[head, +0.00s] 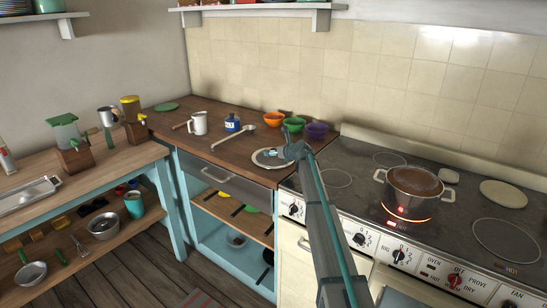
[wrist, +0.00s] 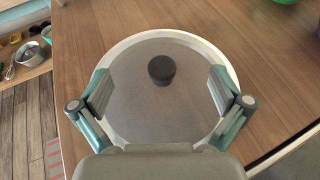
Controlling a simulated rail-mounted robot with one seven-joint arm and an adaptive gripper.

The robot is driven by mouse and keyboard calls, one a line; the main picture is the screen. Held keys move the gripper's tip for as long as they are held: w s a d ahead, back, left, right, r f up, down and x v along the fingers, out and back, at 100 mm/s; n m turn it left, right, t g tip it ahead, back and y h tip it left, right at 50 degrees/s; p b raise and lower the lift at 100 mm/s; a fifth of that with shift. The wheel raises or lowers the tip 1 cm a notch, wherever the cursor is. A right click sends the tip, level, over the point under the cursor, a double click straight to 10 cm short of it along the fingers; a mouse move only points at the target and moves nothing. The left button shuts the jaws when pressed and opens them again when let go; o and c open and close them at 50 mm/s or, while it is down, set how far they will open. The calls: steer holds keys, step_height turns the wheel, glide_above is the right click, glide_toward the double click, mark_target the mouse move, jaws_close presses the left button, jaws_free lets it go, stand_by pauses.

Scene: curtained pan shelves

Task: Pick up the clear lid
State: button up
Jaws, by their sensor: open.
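The clear lid (wrist: 150,107) lies on the wooden counter, with a pale rim around it and a dark round knob (wrist: 161,69) on top. In the head view the lid (head: 265,160) sits near the counter's front right corner, partly covered by my gripper (head: 292,152). In the wrist view my gripper (wrist: 160,97) is open, with one finger on each side over the lid and the knob between and a little beyond the fingertips. Nothing is held. I cannot tell the height of the fingers above the lid.
A stove (head: 450,215) stands right of the counter, with a pot (head: 413,190) on a glowing burner. Orange, green and purple bowls (head: 317,130), a ladle (head: 232,138), a blue jar (head: 232,124) and a white mug (head: 198,123) stand behind the lid. The counter's front middle is clear.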

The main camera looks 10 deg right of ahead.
steer(key=p+x, duration=0.2)
steer(key=x, duration=0.3)
steer(key=shift+w+d, duration=0.1)
jaws_close()
stand_by(0.5)
